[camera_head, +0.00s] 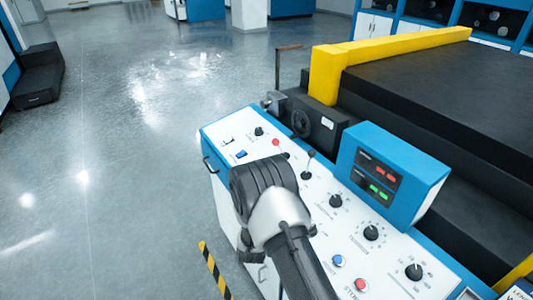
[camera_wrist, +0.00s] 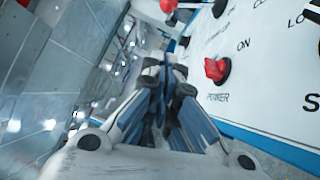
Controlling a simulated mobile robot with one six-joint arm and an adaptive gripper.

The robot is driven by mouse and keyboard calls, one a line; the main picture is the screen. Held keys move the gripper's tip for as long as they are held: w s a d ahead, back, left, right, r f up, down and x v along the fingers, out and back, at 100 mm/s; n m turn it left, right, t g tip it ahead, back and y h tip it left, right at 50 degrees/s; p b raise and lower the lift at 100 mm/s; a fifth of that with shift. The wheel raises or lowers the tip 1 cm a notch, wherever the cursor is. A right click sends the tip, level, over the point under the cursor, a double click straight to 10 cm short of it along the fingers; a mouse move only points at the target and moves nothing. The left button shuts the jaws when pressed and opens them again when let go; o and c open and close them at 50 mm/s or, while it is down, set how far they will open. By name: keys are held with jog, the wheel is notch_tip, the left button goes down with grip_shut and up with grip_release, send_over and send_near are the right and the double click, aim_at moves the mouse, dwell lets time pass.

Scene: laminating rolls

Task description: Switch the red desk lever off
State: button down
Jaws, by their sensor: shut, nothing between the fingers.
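The white control desk (camera_head: 325,208) stands below my arm. In the wrist view a red knob or lever handle (camera_wrist: 216,69) sits on the white panel between the words ON and POWER. A second red rounded part (camera_wrist: 168,5) is cut off at the top edge. I cannot tell for sure which one is the red desk lever. A small red part (camera_head: 276,142) shows near the far end of the desk in the head view. My gripper (camera_wrist: 168,72) is shut and empty, left of the red handle and apart from it in the picture. My wrist hides its fingers in the head view.
A black-knobbed lever (camera_head: 311,153), several black dials (camera_head: 371,232) and a blue display box (camera_head: 393,170) crowd the desk. A black handwheel (camera_head: 301,123) stands behind it, with a yellow-railed machine (camera_head: 395,52) at right. Open floor (camera_head: 110,160) lies to the left.

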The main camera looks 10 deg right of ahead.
jog(key=shift+s+f+n+t, duration=0.3)
jog(key=shift+s+f+n, duration=0.1)
jog(key=shift+f, duration=0.15)
jog(key=b+x, duration=0.2)
jog(key=x, duration=0.7)
jog(key=shift+w+d, duration=0.2)
jog(key=shift+w, duration=0.1)
jog(key=shift+w+d+r+b, duration=0.2)
jog(key=shift+w+d+r, duration=0.15)
jog(key=shift+w+d, duration=0.35)
jog(key=shift+w+d+r+b, duration=0.2)
jog(key=shift+w+d+r, duration=0.2)
jog(key=shift+d, duration=0.55)
jog(key=shift+w+d+r+m, duration=0.1)
jog(key=shift+d+r+m, duration=0.1)
jog(key=shift+r+m, duration=0.15)
